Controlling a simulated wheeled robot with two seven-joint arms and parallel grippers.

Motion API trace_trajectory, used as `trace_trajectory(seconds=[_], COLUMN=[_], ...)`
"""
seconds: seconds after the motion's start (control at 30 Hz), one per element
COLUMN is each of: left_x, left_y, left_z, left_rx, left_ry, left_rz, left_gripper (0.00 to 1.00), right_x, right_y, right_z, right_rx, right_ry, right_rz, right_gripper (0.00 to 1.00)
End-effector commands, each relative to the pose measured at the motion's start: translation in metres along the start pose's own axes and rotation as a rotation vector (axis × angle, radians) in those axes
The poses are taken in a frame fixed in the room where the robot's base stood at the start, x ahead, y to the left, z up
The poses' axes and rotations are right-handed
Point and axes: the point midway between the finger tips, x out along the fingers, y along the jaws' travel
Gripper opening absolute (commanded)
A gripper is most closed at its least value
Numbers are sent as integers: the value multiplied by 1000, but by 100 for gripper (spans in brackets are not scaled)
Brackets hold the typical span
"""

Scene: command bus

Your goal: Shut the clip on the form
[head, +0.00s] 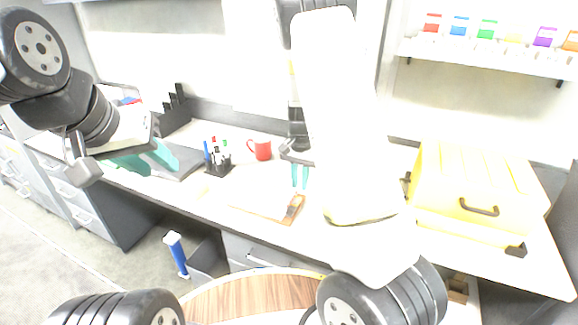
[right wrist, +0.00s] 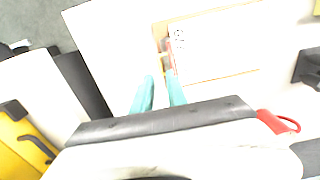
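The clipboard (head: 289,219) lies flat on the desk with a white form (head: 258,203) on it; both also show in the right wrist view, the form (right wrist: 215,45) there beyond my fingertips. The clip (head: 294,204) is at the board's right end; in the right wrist view the clip (right wrist: 168,52) is small, and I cannot tell how far it stands open. My right gripper (head: 300,182) is above the desk, just behind the clip end, its teal fingers apart and empty; they also show in the right wrist view (right wrist: 160,82). My left gripper (head: 145,160) is open, far left.
A red mug (head: 261,149) and a pen holder (head: 219,168) stand behind the board. A yellow case (head: 470,195) is on the right part of the desk. A shelf with coloured jars (head: 490,57) hangs at the upper right. The desk around the board is mostly clear.

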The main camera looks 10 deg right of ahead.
Motion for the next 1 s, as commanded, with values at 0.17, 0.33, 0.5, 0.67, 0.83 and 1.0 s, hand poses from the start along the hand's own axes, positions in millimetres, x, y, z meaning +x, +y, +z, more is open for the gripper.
trace_trajectory(seconds=[0.17,0.33,0.5,0.67,0.83,1.0], left_x=[0,0,0,0,0,0], left_y=[0,0,0,0,0,0], left_z=[0,0,0,0,0,0], left_rx=[0,0,0,0,0,0], left_ry=[0,0,0,0,0,0], left_rz=[0,0,0,0,0,0], left_gripper=[36,36,36,36,36,36], right_x=[18,36,51,62,68,68], right_y=[0,0,0,0,0,0], right_z=[1,1,1,1,1,1], right_rx=[0,1,0,-1,-1,-1], right_ry=[-2,-2,-2,-1,-1,-1], right_rz=[1,1,0,0,0,-1], right_gripper=[18,18,18,18,18,18])
